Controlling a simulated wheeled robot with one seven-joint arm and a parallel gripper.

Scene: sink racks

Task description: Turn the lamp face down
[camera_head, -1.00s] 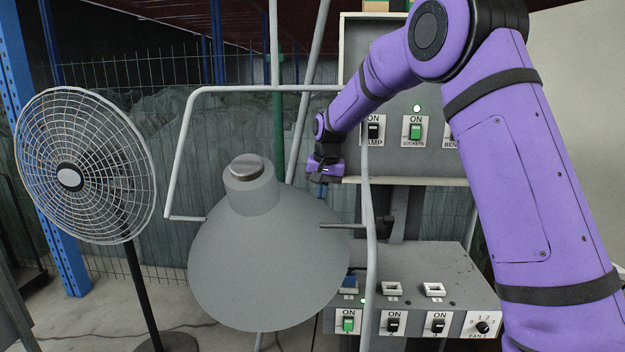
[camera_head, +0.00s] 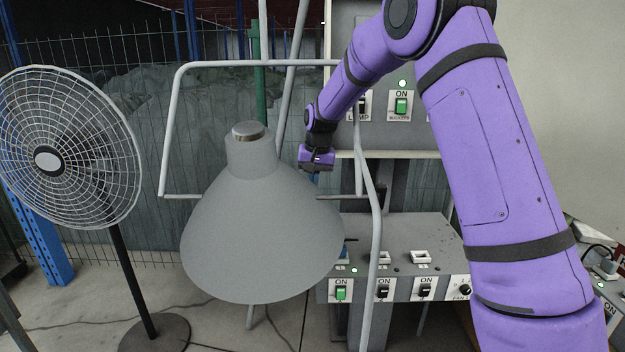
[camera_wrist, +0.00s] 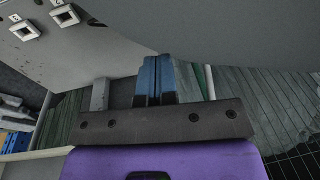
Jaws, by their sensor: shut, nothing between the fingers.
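The lamp (camera_head: 260,225) has a grey cone-shaped shade with a metal cap on top. Its wide end is downward in the head view, and the rim looks slightly tilted. It hangs in a white tube frame (camera_head: 250,64). My gripper (camera_wrist: 156,75) shows two blue fingers pressed together with nothing between them. In the head view, my purple gripper body is at the upper right side of the shade, and its fingers are hidden behind it. The shade's grey surface (camera_wrist: 230,30) fills the upper right of the wrist view, close beyond the fingertips; I cannot tell whether they touch.
A standing fan (camera_head: 75,145) is at the left. A grey switch box (camera_head: 400,235) with sockets and switches stands right of the shade, with a wall panel (camera_head: 405,132) of switches above. A wire fence (camera_head: 110,75) is behind. Cables lie on the floor.

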